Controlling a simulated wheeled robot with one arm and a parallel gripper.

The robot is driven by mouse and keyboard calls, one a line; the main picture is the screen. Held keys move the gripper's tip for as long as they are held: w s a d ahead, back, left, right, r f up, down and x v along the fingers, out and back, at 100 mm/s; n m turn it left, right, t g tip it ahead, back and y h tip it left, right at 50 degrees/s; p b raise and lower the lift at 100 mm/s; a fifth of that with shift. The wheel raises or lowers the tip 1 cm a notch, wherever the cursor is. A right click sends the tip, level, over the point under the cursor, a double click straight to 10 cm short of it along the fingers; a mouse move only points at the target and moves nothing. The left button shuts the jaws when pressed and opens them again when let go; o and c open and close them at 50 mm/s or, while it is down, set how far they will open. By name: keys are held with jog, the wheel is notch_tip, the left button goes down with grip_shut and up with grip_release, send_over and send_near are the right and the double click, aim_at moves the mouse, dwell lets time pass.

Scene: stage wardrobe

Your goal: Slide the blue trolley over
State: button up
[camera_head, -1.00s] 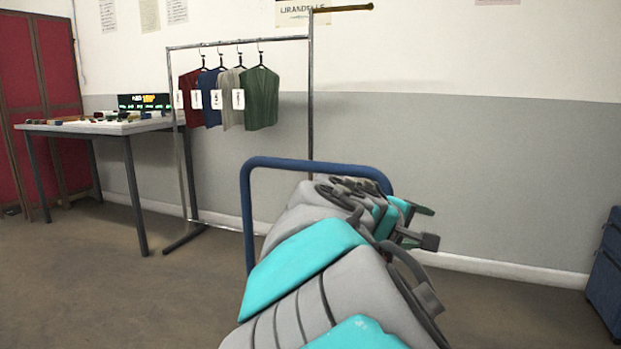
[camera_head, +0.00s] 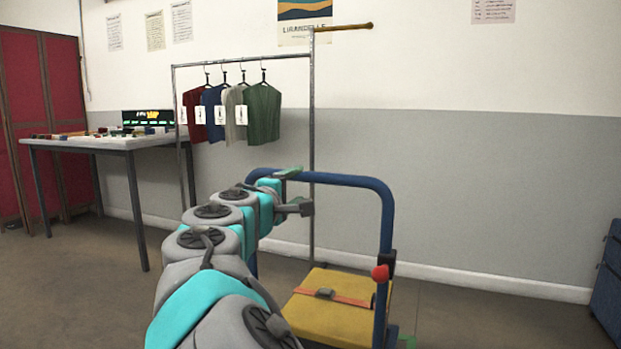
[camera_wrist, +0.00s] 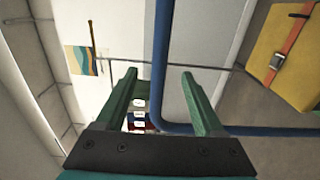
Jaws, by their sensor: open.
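The blue trolley's tubular handle (camera_head: 386,215) stands upright in front of the garment rail in the head view. A red knob (camera_head: 380,273) sits on its right post. A yellow case (camera_head: 330,318) with an orange strap lies on the trolley's low deck; it also shows at the upper right of the wrist view (camera_wrist: 283,55). My gripper (camera_head: 297,190) is by the left part of the handle's top bar. In the wrist view its green fingers (camera_wrist: 160,78) are apart, and the blue tube (camera_wrist: 160,50) appears between them. I cannot tell whether they touch it.
A garment rail (camera_head: 312,120) with several hung vests (camera_head: 263,112) stands behind the trolley. A blue case or cabinet (camera_head: 607,280) is at the right edge. Floor right of the trolley is clear.

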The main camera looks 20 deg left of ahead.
aim_at(310, 179)
jog(key=w, duration=0.3)
jog(key=w+p, duration=0.1)
jog(key=w, duration=0.2)
jog(key=w+p, duration=0.1)
jog(key=w, duration=0.2)
jog(key=shift+w+d, duration=0.35)
jog(key=shift+d, duration=0.05)
grip_shut()
dwell(0.9)
